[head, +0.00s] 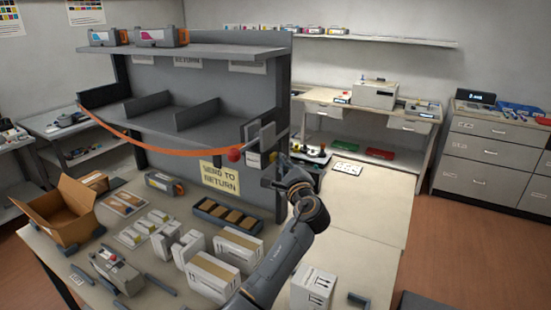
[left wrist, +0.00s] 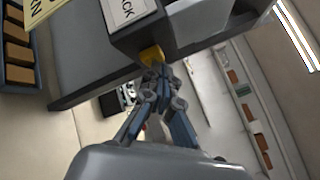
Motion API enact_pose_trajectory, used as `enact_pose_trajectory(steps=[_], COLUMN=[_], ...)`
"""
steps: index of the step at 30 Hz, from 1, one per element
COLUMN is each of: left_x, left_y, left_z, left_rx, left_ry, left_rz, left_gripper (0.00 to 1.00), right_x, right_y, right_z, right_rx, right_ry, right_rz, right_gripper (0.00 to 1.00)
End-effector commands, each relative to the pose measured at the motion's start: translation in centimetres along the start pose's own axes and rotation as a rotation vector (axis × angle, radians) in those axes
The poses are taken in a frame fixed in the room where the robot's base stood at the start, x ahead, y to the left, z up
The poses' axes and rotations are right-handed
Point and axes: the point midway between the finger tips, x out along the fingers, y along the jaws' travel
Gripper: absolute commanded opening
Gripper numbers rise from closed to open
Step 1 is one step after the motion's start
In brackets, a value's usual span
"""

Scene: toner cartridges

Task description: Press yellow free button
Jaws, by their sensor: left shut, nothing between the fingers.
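The yellow button (left wrist: 151,54) sits at the lower edge of a grey box (left wrist: 188,25) with a white label, in the left wrist view. In the head view the left gripper (head: 277,170) is just below and right of the box. My right gripper is not in view.
An orange strap (head: 165,152) runs along the shelf front to a red knob (head: 234,155) beside the box. A "SEND TO RETURN" sign (head: 220,178) hangs below. White cartons (head: 238,244), a dark tray (head: 228,217) and an open cardboard box (head: 62,212) crowd the table.

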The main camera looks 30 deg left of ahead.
Motion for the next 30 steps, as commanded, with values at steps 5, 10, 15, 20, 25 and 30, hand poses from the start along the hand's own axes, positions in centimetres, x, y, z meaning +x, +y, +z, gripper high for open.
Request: enact_pose_trajectory(steps=[5,10,15,20,25,30], left_x=[-0.7,-0.8,-0.8,-1.3,-2.5,-3.6], left_y=[-0.5,-0.6,-0.6,-0.9,-1.8,-2.6], left_z=[-0.5,-0.6,-0.6,-1.0,-1.8,-2.7], left_rx=[-0.001,0.000,0.000,-0.001,-0.001,0.000], left_ry=[0.001,0.001,0.001,0.003,0.003,0.003], left_rz=[-0.001,-0.001,-0.001,-0.001,-0.002,-0.001], left_gripper=[0.00,0.00,0.00,0.00,0.00,0.00], right_x=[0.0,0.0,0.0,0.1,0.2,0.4], right_y=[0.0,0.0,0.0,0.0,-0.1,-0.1], right_z=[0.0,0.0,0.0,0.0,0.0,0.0], right_rx=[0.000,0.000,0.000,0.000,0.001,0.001], right_ry=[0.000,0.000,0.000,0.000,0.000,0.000], right_rz=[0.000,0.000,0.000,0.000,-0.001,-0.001], right_gripper=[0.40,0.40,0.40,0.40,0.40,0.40])
